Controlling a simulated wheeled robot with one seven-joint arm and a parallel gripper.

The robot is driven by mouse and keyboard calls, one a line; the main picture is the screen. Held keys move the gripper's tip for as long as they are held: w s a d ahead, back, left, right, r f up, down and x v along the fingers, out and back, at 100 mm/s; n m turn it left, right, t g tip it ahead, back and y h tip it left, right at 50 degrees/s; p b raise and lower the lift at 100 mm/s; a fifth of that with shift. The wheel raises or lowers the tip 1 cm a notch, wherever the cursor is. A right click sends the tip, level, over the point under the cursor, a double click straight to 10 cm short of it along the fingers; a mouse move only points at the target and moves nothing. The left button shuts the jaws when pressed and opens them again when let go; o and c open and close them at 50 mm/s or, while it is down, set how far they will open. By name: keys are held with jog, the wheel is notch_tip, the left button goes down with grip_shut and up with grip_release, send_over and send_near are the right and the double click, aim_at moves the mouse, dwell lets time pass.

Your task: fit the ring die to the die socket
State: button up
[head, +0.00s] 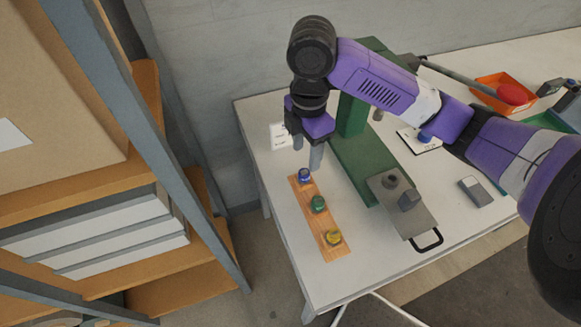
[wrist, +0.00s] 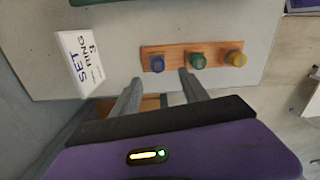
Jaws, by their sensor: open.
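Three small dies stand in a row on a wooden strip (head: 326,222): blue (head: 305,175), green (head: 318,204) and yellow (head: 333,237). In the wrist view they are blue (wrist: 157,64), green (wrist: 197,61) and yellow (wrist: 235,58). I cannot tell which is the ring die by shape. My gripper (head: 307,151) is open and empty, pointing down above the blue end of the strip. In the wrist view the blue die shows between and beyond the fingertips (wrist: 160,78). A dark round fitting (head: 391,180), possibly the die socket, sits on a grey handled plate (head: 415,222).
The green press (head: 360,160) stands right of the strip, partly behind my arm. A white card (wrist: 80,62) reads "SET RING" and apparently "3". A grey box (head: 476,190) and an orange tray (head: 490,84) lie farther right. A shelf (head: 190,270) stands left of the table.

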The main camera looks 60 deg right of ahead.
aim_at(304, 172)
jog(key=shift+w+d+f, duration=0.1)
jog(key=shift+f, duration=1.85)
jog(key=shift+w+f, duration=0.1)
jog(key=shift+f, duration=1.8)
grip_shut()
